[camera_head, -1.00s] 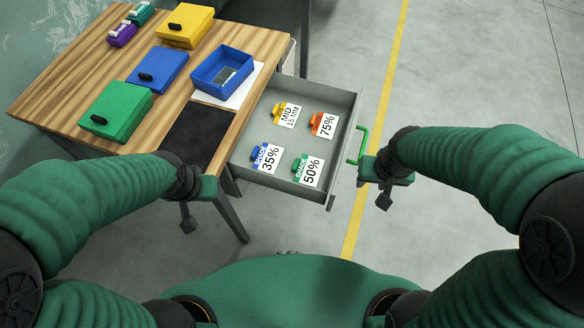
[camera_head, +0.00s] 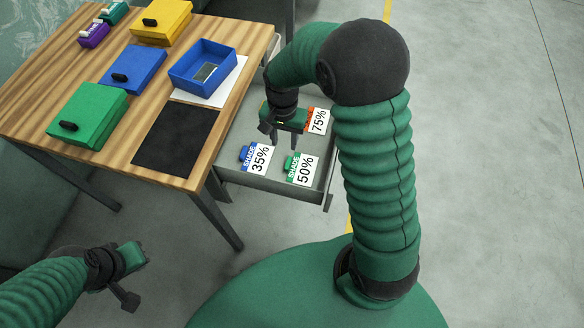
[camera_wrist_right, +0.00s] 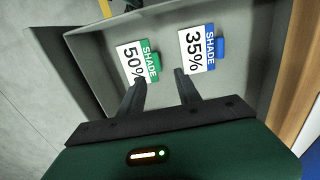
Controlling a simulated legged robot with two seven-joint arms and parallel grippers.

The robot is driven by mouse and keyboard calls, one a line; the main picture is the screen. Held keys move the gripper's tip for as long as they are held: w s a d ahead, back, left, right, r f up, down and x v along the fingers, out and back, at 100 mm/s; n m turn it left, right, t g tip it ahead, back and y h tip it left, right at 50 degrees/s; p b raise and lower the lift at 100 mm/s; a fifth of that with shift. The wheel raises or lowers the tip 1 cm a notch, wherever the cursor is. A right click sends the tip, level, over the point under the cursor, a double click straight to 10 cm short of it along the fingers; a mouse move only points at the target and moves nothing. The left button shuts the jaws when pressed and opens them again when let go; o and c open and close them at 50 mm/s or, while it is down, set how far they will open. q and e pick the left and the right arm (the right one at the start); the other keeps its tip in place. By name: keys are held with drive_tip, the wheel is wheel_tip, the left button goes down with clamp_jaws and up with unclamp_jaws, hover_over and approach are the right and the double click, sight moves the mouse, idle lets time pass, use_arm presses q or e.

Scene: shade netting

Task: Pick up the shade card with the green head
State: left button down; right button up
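The shade card with the green head (camera_head: 301,170) reads 50% and lies flat in the open drawer (camera_head: 262,184), near its front right. It also shows in the right wrist view (camera_wrist_right: 135,62), at upper left of the fingers. My right gripper (camera_head: 282,143) is over the drawer, above and between the green-headed and blue-headed cards. In the wrist view its two fingers (camera_wrist_right: 160,80) are apart with nothing between them. The left fingertip overlaps the 50% card in that view; I cannot tell the height. My left gripper (camera_head: 132,278) hangs low at the left, away from the drawer; its fingers are unclear.
Drawer walls surround the cards. The wooden table (camera_head: 60,103) holds green, blue and yellow boxes, an open blue bin (camera_head: 203,66) and a black mat (camera_head: 176,138).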

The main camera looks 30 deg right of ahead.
hover_over(288, 163)
drive_tip(key=f, duration=0.6)
drive_tip(key=shift+w+a+f+b, duration=0.1)
drive_tip(key=shift+w+a+b, duration=0.2)
drive_tip(key=shift+w+b, duration=0.1)
drive_tip(key=f, duration=0.3)
drive_tip(key=f+b, duration=0.1)
drive_tip(key=f, duration=0.1)
drive_tip(key=shift+s+d+f, duration=0.3)
drive_tip(key=shift+d+f, duration=0.05)
drive_tip(key=shift+c, duration=0.4)
drive_tip(key=shift+r, duration=0.1)
clamp_jaws()
